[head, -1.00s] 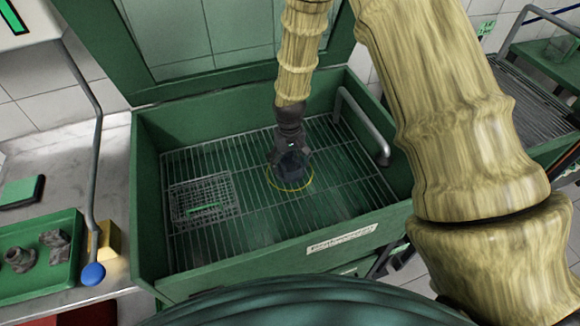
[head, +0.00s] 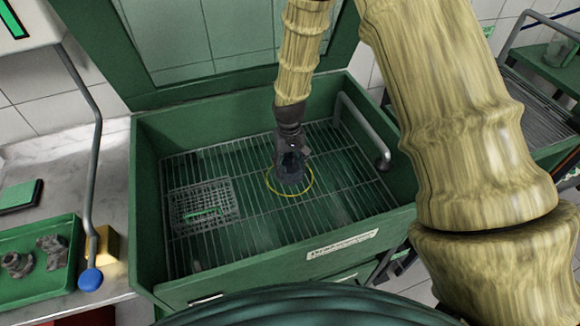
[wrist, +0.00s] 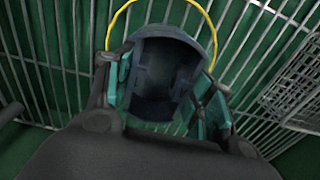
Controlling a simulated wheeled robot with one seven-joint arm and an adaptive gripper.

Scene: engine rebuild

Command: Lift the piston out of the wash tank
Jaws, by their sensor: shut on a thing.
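The green wash tank (head: 150,215) stands open in the middle of the head view, with a wire rack (head: 245,235) as its floor. My gripper (head: 290,165) reaches down into the tank. It is shut on the dark, cup-shaped piston (wrist: 168,75), whose hollow side faces the wrist camera. In the head view the piston (head: 290,176) is small and partly hidden by my gripper. A yellow ring (head: 309,187) surrounds it on the rack. I cannot tell whether the piston still touches the rack.
A small wire basket (head: 204,217) with a green item lies left on the rack. A grey pipe (head: 362,125) bends over the tank's right wall. A green parts tray (head: 63,284) sits on the left bench. The raised lid (head: 100,60) stands behind.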

